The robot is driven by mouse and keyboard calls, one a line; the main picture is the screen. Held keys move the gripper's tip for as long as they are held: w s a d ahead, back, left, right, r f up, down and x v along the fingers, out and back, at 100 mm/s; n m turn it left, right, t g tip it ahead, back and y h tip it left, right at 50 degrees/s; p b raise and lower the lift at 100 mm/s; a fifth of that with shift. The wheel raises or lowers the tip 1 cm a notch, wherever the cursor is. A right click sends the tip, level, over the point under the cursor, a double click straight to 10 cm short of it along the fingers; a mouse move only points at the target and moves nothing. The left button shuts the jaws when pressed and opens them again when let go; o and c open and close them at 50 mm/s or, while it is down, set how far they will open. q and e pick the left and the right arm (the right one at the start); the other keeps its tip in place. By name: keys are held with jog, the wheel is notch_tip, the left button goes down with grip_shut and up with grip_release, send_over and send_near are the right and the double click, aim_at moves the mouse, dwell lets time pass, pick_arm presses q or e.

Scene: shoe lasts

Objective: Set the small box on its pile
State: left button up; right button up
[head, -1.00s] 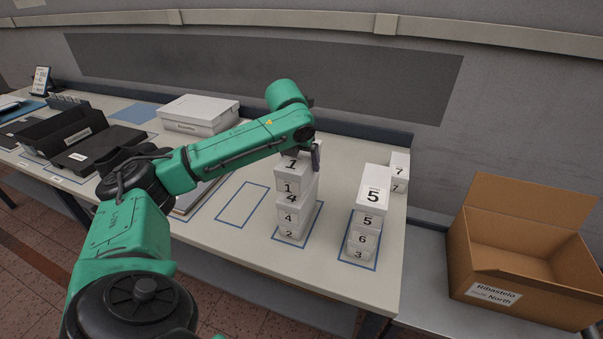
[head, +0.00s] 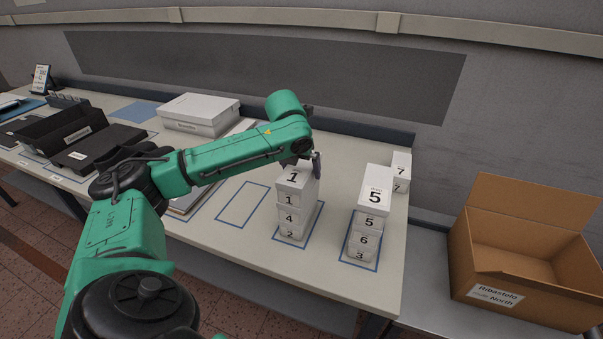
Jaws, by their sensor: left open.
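The small white box marked 1 (head: 293,180) sits on top of the left pile, directly above the boxes marked 4 (head: 289,217) and 2 (head: 289,233). It looks upright and roughly in line with them. My left gripper (head: 305,162) is open at the back of the box's top, one finger showing at its right side; the other is largely hidden by the wrist. The pile stands within a blue outline (head: 318,222) on the table. My right gripper is out of view.
A second pile has boxes marked 5 (head: 369,222), 6 and 3; boxes marked 7 (head: 401,172) stand behind it. An empty blue outline (head: 243,204) lies left of the piles. A cardboard carton (head: 570,285) is at right, and a flat white box (head: 198,115) further left.

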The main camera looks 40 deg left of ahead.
pick_arm(q)
jog(key=v, duration=1)
jog(key=shift+d+r, duration=0.1)
